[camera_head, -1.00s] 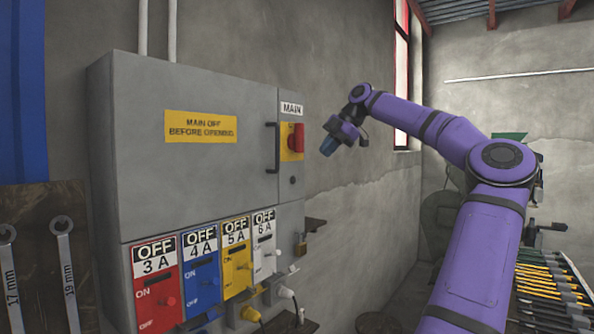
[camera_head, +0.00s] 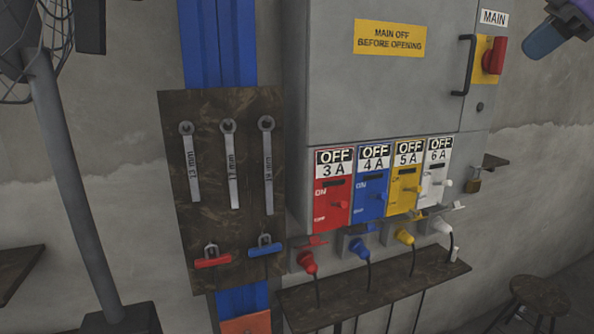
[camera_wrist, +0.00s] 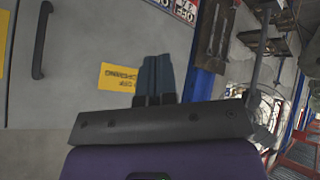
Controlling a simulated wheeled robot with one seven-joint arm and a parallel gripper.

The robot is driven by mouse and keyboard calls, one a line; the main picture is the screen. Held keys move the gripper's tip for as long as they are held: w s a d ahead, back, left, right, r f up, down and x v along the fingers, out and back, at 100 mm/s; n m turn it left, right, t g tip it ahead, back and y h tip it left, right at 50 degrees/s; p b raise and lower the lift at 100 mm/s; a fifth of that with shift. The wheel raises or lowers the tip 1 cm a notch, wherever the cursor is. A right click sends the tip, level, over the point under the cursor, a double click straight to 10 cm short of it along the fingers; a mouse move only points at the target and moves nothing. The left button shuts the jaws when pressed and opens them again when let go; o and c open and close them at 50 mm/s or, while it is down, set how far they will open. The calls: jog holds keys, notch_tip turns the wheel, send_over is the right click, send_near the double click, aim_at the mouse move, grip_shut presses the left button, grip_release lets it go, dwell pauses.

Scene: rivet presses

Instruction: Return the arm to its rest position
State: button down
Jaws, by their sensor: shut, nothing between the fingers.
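My gripper (camera_head: 545,40) shows at the upper right corner of the head view, only its blue fingertip end and part of the purple wrist in frame. In the wrist view my gripper (camera_wrist: 156,78) has its dark blue fingers together with nothing between them. It is in free air in front of the grey electrical cabinet (camera_head: 380,90), near its red main switch (camera_head: 494,55) in the picture. Most of my arm is outside the head view.
A tool board (camera_head: 215,225) with several wrenches hangs left of the cabinet. A shelf (camera_head: 380,285) lies below the coloured breakers and plugs. A fan (camera_head: 65,170) stands at left, a stool (camera_head: 540,293) at lower right.

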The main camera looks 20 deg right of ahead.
jog(key=s+a+f+m+h, duration=0.1)
jog(key=s+a+f+m, duration=0.2)
jog(key=a, duration=0.5)
jog(key=s+a+f+m+h, duration=0.1)
jog(key=a+f+m, duration=0.1)
jog(key=a+f, duration=0.45)
jog(key=s+a+f+m+g+h, duration=0.1)
jog(key=a+f+m, duration=0.4)
jog(key=f, duration=0.8)
jog(key=s+a+g, duration=0.1)
jog(key=a, duration=0.1)
jog(key=shift+s+a+f+m+h, duration=0.15)
jog(key=shift+s+a+m+h, duration=0.15)
